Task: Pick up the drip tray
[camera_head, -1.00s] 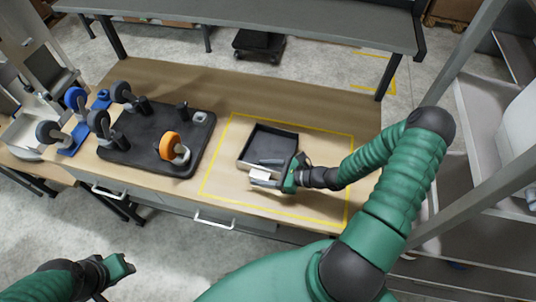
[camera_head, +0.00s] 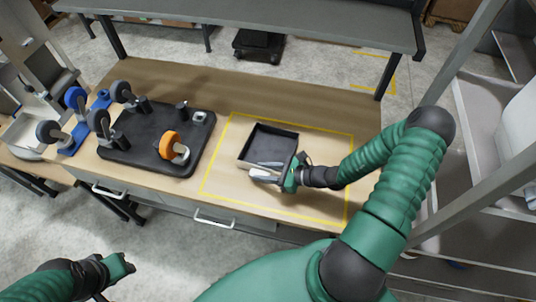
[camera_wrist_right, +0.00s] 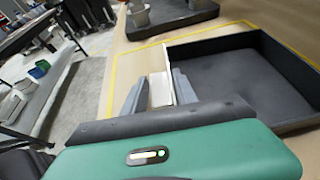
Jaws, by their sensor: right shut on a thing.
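The drip tray (camera_head: 268,141) is a shallow, square, dark tray with raised walls, on the wooden bench inside a yellow outline. In the right wrist view the tray (camera_wrist_right: 235,75) fills the right side, and a pale piece at its near edge lies between the fingers. My right gripper (camera_head: 265,172) is at the tray's near edge. In the wrist view my right gripper (camera_wrist_right: 158,92) is shut on that pale edge piece. The tray appears to rest on the bench. My left gripper (camera_head: 125,265) is at lower left, away from the bench; its jaw opening is unclear.
Left of the tray, a black mat (camera_head: 145,150) carries caster wheels, one an orange wheel (camera_head: 169,145). A blue-based caster (camera_head: 70,135) stands further left. A grey shelf rack (camera_head: 480,150) stands on the right. The bench (camera_head: 300,100) behind the tray is clear.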

